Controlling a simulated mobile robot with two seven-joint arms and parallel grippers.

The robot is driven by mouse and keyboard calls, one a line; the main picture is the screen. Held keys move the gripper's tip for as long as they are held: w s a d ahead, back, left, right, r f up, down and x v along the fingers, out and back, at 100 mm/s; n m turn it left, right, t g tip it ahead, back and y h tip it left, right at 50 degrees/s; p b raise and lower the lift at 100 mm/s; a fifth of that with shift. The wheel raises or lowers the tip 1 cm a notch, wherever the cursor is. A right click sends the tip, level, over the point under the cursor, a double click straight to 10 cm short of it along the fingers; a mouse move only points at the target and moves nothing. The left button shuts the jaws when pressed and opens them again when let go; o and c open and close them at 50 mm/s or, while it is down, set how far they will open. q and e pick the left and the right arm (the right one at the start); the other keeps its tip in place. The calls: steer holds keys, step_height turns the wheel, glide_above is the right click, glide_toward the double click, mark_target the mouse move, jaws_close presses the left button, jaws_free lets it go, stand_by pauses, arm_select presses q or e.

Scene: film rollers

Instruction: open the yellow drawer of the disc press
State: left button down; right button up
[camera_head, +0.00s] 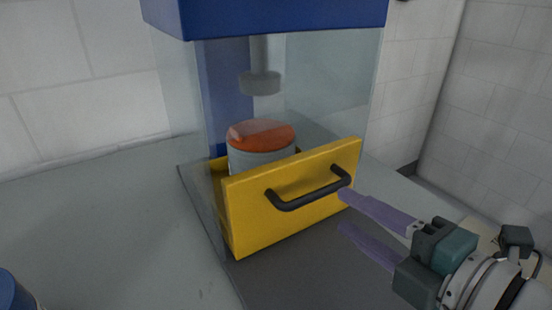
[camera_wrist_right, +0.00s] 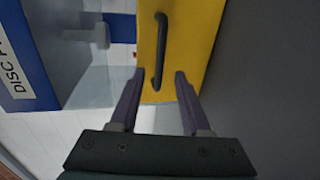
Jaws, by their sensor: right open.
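The disc press has a blue top (camera_head: 265,15) and clear side walls. Its yellow drawer (camera_head: 285,215) has a black handle (camera_head: 308,192) on its front. A grey cylinder with an orange top (camera_head: 261,138) sits behind the drawer front, under the press plunger (camera_head: 260,82). My right gripper (camera_head: 342,211) is open, its purple fingers close to the right end of the handle. In the right wrist view the fingers (camera_wrist_right: 158,75) are apart, with the lower end of the handle (camera_wrist_right: 160,55) between or just beyond their tips; contact cannot be told. My left gripper is not in view.
A dark grey surface (camera_head: 300,275) lies in front of the drawer. A blue round object (camera_head: 15,290) shows at the lower left edge. Tiled walls (camera_head: 80,70) stand behind.

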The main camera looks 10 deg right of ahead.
mark_target(321, 196)
steer(key=b+x, duration=0.1)
steer(key=x, duration=0.6)
steer(key=shift+w+a, duration=0.1)
steer(key=shift+w, duration=0.2)
steer(key=shift+c, duration=0.3)
jaws_close()
stand_by(0.7)
